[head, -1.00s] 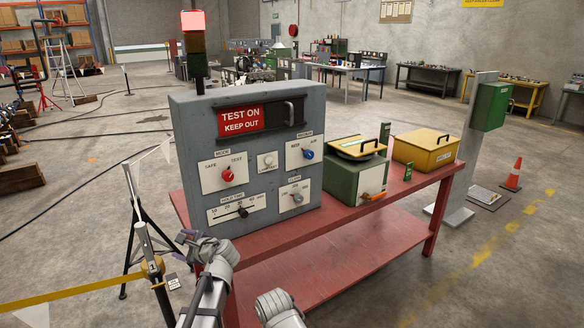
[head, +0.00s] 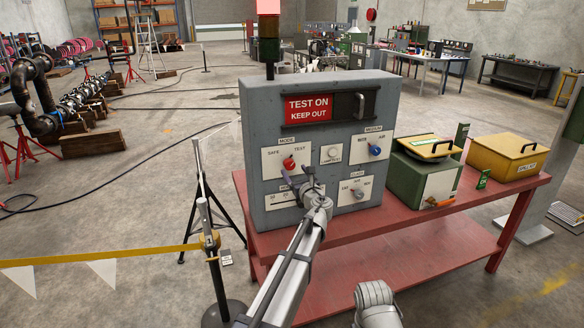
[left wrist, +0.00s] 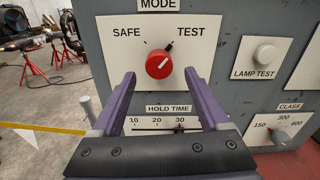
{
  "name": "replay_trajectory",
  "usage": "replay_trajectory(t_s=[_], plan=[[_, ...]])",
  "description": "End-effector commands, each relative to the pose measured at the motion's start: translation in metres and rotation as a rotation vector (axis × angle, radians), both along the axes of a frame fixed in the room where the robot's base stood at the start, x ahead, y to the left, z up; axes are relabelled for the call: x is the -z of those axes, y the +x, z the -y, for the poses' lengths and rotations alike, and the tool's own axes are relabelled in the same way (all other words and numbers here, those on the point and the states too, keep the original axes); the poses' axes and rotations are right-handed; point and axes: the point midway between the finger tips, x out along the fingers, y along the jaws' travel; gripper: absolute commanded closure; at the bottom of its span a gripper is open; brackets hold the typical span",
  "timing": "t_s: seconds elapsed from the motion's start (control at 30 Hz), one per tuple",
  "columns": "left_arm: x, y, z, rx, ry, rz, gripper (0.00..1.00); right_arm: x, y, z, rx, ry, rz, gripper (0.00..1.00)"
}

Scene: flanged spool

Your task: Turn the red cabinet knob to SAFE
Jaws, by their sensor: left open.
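The red MODE knob (head: 289,163) is on the front of the grey cabinet (head: 262,120). In the left wrist view the red knob (left wrist: 158,64) sits on a white plate between the words SAFE and TEST. My left gripper (head: 297,176) is in front of the cabinet, just below the knob. In the left wrist view its purple fingers (left wrist: 159,77) are spread, one on each side below the knob, with nothing between them. My right gripper does not show.
A LAMP TEST button (left wrist: 264,54) is right of the knob, and a HOLD TIME slider (left wrist: 179,127) lies below. A blue MEDIUM knob (head: 375,150) is farther right. The cabinet stands on a red bench (head: 420,226), beside a green box (head: 425,180) and a yellow box (head: 507,157).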

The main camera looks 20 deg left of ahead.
Motion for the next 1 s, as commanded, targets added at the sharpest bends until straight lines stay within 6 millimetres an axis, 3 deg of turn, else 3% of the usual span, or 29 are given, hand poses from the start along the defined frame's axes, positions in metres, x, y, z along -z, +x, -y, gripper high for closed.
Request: replay_trajectory(t_s=[0.23,0.57,1.0], plan=[[0.000,0.034,-0.022,-0.001,-0.001,0.000,0.22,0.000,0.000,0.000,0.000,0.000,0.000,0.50],[0.000,0.039,-0.026,0.000,-0.001,0.000,0.22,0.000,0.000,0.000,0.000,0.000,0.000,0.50],[0.000,0.039,-0.026,0.000,-0.001,0.000,0.69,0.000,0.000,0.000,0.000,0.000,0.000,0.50]])
